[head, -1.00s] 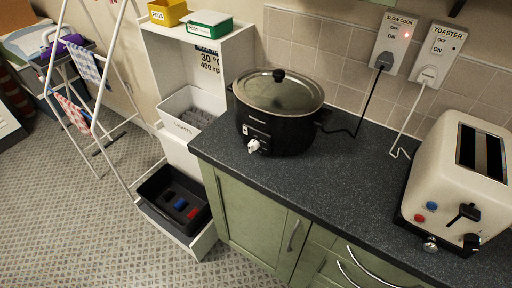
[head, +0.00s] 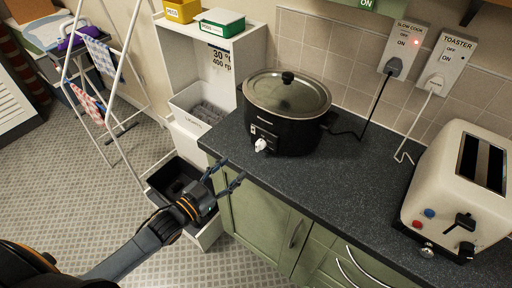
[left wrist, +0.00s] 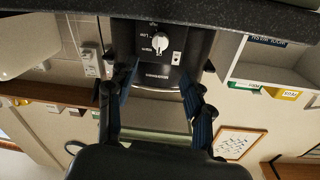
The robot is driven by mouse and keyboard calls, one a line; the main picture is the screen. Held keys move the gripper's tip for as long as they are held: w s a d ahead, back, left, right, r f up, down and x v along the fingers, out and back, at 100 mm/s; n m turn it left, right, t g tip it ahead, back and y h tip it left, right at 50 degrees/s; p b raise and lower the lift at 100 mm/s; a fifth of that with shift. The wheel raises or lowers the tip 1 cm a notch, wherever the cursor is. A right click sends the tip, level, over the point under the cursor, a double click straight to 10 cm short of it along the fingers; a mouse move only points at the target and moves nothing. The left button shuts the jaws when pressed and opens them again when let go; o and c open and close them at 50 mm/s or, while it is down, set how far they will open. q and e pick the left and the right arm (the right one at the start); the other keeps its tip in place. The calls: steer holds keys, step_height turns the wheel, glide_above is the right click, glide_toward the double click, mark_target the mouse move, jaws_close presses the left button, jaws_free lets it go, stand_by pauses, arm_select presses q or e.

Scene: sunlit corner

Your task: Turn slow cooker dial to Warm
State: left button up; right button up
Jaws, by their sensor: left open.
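The black slow cooker (head: 283,130) with a glass lid stands upright on the dark counter. Its white dial (head: 261,145) is on the front face, low down; it also shows in the left wrist view (left wrist: 160,43), which is upside down. Small white markings surround the dial; I cannot tell for sure which one it points to. My left gripper (head: 234,172) is open and empty, just off the counter's front edge, below and in front of the dial. In the left wrist view the dial lies between and beyond the spread fingers. My right gripper is not in view.
A cream toaster (head: 455,190) stands on the counter at right. White shelving (head: 175,60) with a pulled-out drawer is left of the counter. The counter between cooker and toaster is mostly clear.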

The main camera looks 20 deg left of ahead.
mark_target(257, 149)
arm_select(q)
steer(key=p+x, duration=0.2)
steer(key=x, duration=0.9)
steer(key=shift+w, duration=0.1)
jaws_close()
steer(key=shift+m, duration=0.3)
steer(key=m, duration=0.4)
steer(key=shift+d+m+b, duration=0.1)
steer(key=shift+m+b, duration=0.25)
steer(key=shift+m, duration=2.05)
